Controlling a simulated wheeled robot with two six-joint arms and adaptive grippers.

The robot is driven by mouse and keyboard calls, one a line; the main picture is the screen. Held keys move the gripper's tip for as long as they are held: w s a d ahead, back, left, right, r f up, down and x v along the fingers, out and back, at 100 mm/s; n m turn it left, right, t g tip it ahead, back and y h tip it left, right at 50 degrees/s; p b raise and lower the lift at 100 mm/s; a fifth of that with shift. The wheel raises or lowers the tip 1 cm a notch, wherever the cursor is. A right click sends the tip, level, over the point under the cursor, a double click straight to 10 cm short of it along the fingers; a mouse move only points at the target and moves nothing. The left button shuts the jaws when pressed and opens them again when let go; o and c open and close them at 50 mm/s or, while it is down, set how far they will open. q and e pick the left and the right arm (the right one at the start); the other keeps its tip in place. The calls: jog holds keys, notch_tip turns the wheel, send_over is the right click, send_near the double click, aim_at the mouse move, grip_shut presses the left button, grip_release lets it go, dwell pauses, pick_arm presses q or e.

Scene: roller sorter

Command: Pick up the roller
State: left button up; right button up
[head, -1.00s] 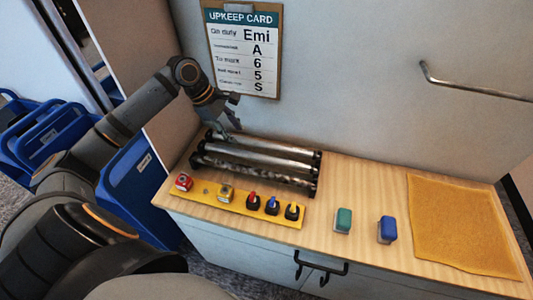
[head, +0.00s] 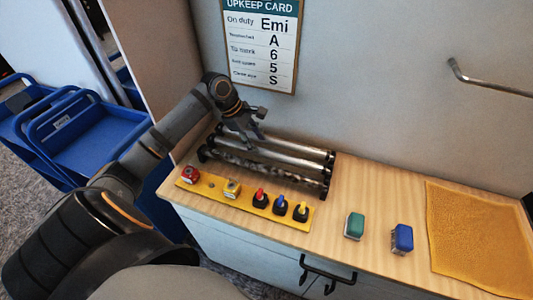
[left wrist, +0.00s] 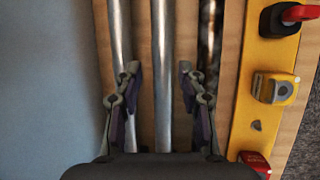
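A rack holds three parallel rollers. The back roller (head: 300,147) and the middle roller (head: 288,160) are plain shiny metal; the front roller (head: 262,170) has dark blotches. My left gripper (head: 254,130) is over the left part of the rack, pointing down. In the left wrist view it is open and empty (left wrist: 158,70), its fingers on either side of the middle roller (left wrist: 162,40). The back roller (left wrist: 119,40) and blotched front roller (left wrist: 208,35) lie outside the fingers. I cannot tell the fingers' exact height. My right gripper is not in view.
A yellow strip (head: 212,194) with red, yellow and blue controls lies in front of the rack. A green block (head: 354,225), a blue block (head: 402,238) and an orange cloth (head: 480,240) lie to the right. An upkeep card (head: 262,40) hangs on the wall behind.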

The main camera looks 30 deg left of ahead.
aim_at(264, 151)
pick_arm(q)
jog(key=x, duration=0.4)
jog(key=shift+s+d, duration=0.2)
jog(key=shift+d, duration=0.2)
jog(key=shift+w+d+f, duration=0.15)
jog(key=shift+f, duration=0.25)
grip_shut()
jog(key=shift+r, duration=0.1)
